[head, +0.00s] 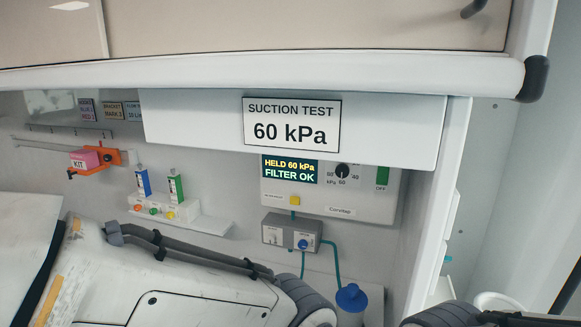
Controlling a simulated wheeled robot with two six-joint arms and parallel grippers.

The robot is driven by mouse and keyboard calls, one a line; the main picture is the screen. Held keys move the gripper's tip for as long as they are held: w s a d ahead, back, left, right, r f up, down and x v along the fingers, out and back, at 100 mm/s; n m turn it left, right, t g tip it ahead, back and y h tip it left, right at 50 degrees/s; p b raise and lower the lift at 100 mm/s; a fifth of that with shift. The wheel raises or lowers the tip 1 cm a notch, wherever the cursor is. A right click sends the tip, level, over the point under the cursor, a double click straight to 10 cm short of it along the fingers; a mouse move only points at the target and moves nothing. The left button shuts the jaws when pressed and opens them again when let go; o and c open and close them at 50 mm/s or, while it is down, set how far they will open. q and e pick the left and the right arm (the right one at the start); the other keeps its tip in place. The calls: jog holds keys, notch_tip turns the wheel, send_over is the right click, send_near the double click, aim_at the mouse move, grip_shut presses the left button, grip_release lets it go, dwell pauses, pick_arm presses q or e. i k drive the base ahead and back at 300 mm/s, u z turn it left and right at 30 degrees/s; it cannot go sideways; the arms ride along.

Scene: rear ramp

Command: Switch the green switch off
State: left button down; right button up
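The green switch (382,178) is a small upright rectangle at the upper right of the pale suction unit (348,205) on the wall. Small lettering on it looks like OFF, but its rocker position is too small to tell. A lit display (290,170) on the unit reads HELD 60 kPa and FILTER OK. A black dial (342,171) sits between the display and the switch. Neither of my grippers shows in the head view, and nothing is seen touching the switch.
A SUCTION TEST 60 kPa sign (292,124) hangs above the unit. Below are a yellow button (295,201), a grey box (291,236) with teal tubing and a blue-capped canister (351,299). White padded bulk fills the lower left.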

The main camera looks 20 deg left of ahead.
aim_at(382, 172)
jog(key=u, duration=2.8)
jog(key=i, duration=0.95)
jog(key=z, duration=2.95)
